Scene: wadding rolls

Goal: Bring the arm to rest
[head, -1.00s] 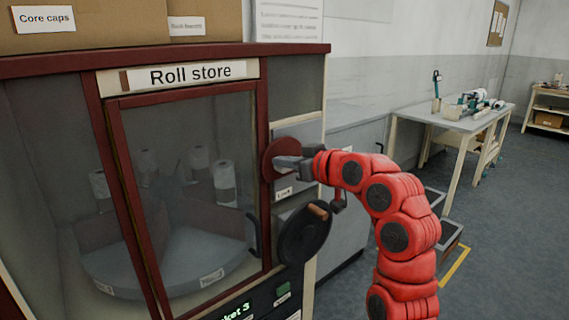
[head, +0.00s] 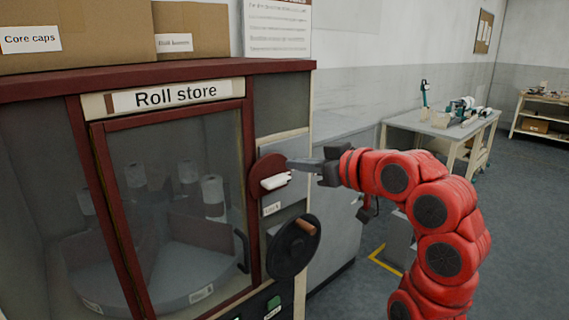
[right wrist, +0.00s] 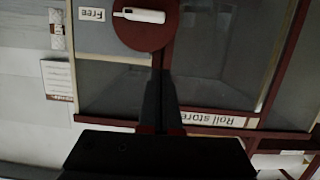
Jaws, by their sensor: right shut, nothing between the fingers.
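My right arm, red, comes in from the right in the head view. Its gripper (head: 300,163) is shut and empty, just right of the red round dial with a white handle (head: 275,181) on the roll store's side panel. In the right wrist view the shut fingers (right wrist: 160,85) point toward the cabinet front, and the white handle (right wrist: 140,15) lies beyond their tips. From these views I cannot tell the exact gap between fingertips and dial. My left gripper is not in view.
The roll store (head: 190,63) has a closed glass door with white rolls (head: 213,190) on a turntable inside. A black handwheel (head: 294,247) juts out below the dial. Cardboard boxes (head: 200,22) stand on top. A workbench (head: 440,125) stands at the back right, with open floor before it.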

